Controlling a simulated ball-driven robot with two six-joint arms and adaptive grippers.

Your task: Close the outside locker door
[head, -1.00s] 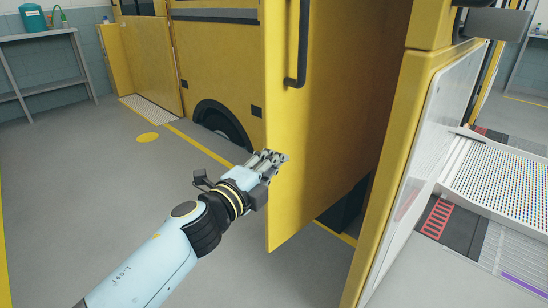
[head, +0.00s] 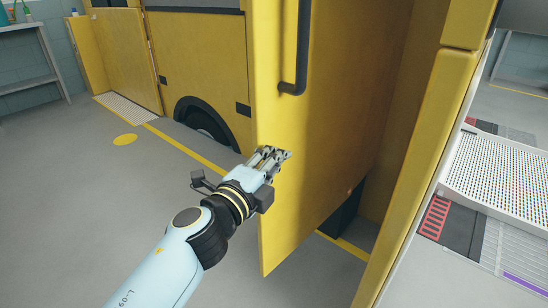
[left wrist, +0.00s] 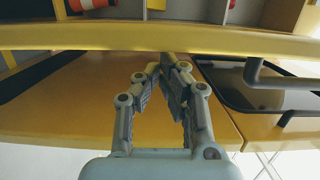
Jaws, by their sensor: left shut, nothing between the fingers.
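The outside locker door (head: 325,165) is a tall yellow panel in the head view. It stands swung out from the yellow vehicle, with a dark vertical bar handle (head: 303,50) on its face. My left gripper (head: 281,154) is shut and empty at the door's near free edge, below the handle. It overlaps the door's face, and I cannot tell for sure if it touches. In the left wrist view the closed fingertips (left wrist: 168,62) are near a yellow edge. My right gripper is out of view.
A yellow post (head: 430,150) stands right of the door, with a perforated white ramp (head: 495,170) beyond. The vehicle's wheel (head: 203,118) is behind left. A grey shelf (head: 38,85) stands at the far left. Grey floor (head: 80,200) at left is clear.

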